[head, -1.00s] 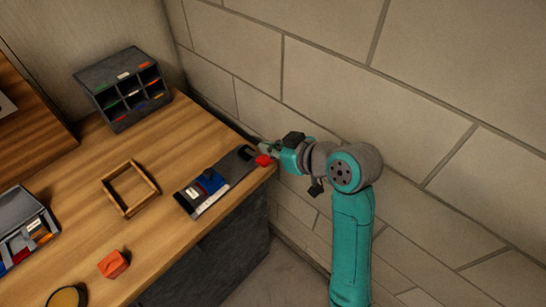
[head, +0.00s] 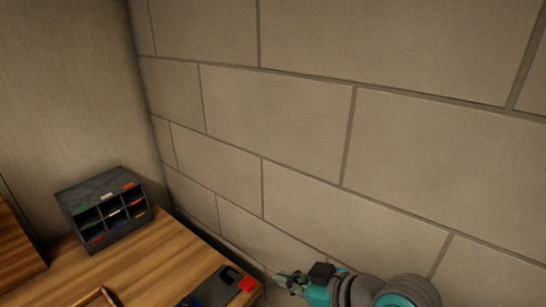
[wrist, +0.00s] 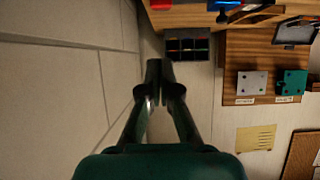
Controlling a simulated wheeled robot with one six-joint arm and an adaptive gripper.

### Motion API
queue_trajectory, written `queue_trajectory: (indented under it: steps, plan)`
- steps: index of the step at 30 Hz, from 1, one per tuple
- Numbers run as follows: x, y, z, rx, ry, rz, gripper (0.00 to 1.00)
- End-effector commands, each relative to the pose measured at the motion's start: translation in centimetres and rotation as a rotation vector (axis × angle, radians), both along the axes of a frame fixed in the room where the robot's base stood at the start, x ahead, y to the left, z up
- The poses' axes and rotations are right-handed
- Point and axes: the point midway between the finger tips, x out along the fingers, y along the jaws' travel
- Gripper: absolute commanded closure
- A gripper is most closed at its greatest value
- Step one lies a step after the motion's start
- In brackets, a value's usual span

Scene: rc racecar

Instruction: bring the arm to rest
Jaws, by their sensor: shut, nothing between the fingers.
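My gripper (head: 284,279) is at the bottom of the head view, past the right end of the wooden bench (head: 150,272) and close to the block wall. In the wrist view my gripper (wrist: 166,72) points ahead with its two fingers together and nothing between them. Most of my arm is below the head picture's edge.
A dark compartment rack (head: 104,212) with coloured labels stands at the bench's back. A red piece (head: 247,284) lies near the bench's right end, close to my gripper. The wrist view shows a wooden wall board (wrist: 232,66) with a grey plate (wrist: 251,84) and a green plate (wrist: 290,82).

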Motion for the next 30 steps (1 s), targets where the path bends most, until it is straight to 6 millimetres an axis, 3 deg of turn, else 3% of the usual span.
queue_trajectory:
  steps: [8,14,21,30]
  plan:
    - [-1.0,-1.4,-5.7,0.096,0.047,-0.174,1.00]
    - [-2.8,-3.4,-10.4,0.157,0.064,-0.340,1.00]
    - [-6.4,-6.4,-15.3,0.194,0.060,-0.525,1.00]
    - [-12.9,-10.3,-19.4,0.193,0.018,-0.716,1.00]
